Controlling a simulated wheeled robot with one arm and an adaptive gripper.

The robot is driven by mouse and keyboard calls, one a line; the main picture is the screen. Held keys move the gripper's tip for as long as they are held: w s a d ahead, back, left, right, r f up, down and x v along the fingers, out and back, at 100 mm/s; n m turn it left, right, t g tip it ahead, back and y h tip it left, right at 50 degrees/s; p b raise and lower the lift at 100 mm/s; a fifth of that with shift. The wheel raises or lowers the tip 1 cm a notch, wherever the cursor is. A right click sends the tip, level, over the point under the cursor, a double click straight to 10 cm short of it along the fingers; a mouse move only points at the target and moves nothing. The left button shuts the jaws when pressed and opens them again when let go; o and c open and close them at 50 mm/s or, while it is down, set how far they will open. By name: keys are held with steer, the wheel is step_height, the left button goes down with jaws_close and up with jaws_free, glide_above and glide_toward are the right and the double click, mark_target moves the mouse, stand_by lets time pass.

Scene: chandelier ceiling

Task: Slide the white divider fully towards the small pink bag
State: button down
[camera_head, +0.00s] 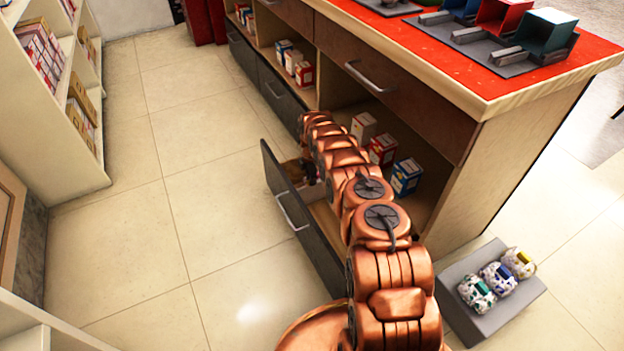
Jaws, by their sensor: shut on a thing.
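My copper arm reaches over an open drawer (290,215) in the counter. My gripper (309,173) is a small dark shape down inside the drawer, partly hidden by the arm. It is shut on what looks like the white divider (313,193), of which only a pale strip shows beside the arm. The small pink bag cannot be made out. Most of the drawer's inside is hidden behind its front panel and my arm.
Boxes (382,150) stand on the open shelf behind the drawer. The red counter top (420,42) holds several coloured bins. A grey tray (490,325) with 3 patterned items lies on the floor at right. Shelves (60,140) stand at left. The tiled floor between is clear.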

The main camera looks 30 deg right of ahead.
steer(key=shift+w+a+r, duration=0.1)
steer(key=shift+w+r, duration=0.05)
steer(key=shift+w, duration=0.2)
steer(key=c, duration=1.3)
jaws_free()
steer(key=shift+o, duration=0.5)
steer(key=shift+s, duration=0.1)
step_height(320, 180, up, 12)
